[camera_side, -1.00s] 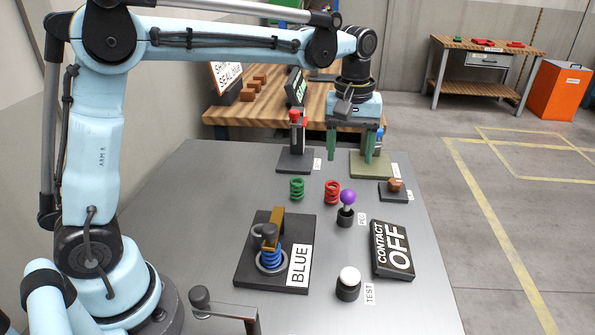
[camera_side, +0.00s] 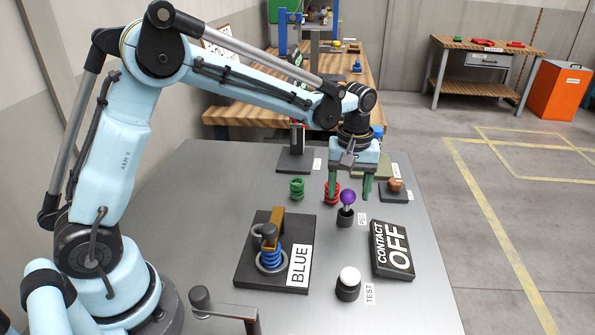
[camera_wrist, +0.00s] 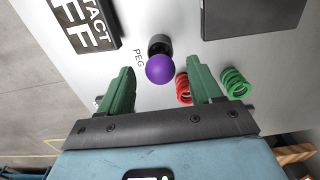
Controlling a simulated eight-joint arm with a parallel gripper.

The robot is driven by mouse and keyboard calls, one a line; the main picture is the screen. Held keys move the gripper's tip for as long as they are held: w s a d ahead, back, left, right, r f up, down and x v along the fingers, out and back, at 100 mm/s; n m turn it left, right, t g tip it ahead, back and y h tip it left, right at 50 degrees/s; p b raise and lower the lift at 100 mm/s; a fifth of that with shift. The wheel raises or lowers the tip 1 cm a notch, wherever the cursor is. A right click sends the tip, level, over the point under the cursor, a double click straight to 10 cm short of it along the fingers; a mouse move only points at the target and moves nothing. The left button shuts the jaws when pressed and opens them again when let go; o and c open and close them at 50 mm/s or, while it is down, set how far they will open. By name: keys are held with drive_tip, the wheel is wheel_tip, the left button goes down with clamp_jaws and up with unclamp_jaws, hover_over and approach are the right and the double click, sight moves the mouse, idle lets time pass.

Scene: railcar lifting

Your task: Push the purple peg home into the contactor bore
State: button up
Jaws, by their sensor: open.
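The purple peg (camera_side: 348,197) has a round ball head and stands upright in a small black holder (camera_side: 345,217) labelled PEG on the grey table. My gripper (camera_side: 350,197) is open, with its green fingers apart and nothing held. In the side view the fingers hang around or just behind the peg's head; the exact depth is hard to tell. In the wrist view the purple ball (camera_wrist: 160,69) lies ahead, between the lines of the two green fingers (camera_wrist: 160,75). A black plate marked BLUE (camera_side: 245,270) carries a blue coil (camera_side: 270,259) and an ochre arm. I cannot make out the contactor bore.
A red spring (camera_side: 331,192) and a green spring (camera_side: 297,189) stand close to the gripper's left. A CONTACT OFF sign (camera_side: 391,249) lies at right. A white-topped TEST button (camera_side: 348,283) is at the front. A copper-coloured knob (camera_side: 395,184) stands right of the gripper.

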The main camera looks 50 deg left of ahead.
sight(347, 206)
drive_tip(key=shift+f, duration=1.5)
drive_tip(key=c, duration=1.1)
drive_tip(key=shift+c, duration=0.2)
drive_tip(key=shift+r, duration=0.1)
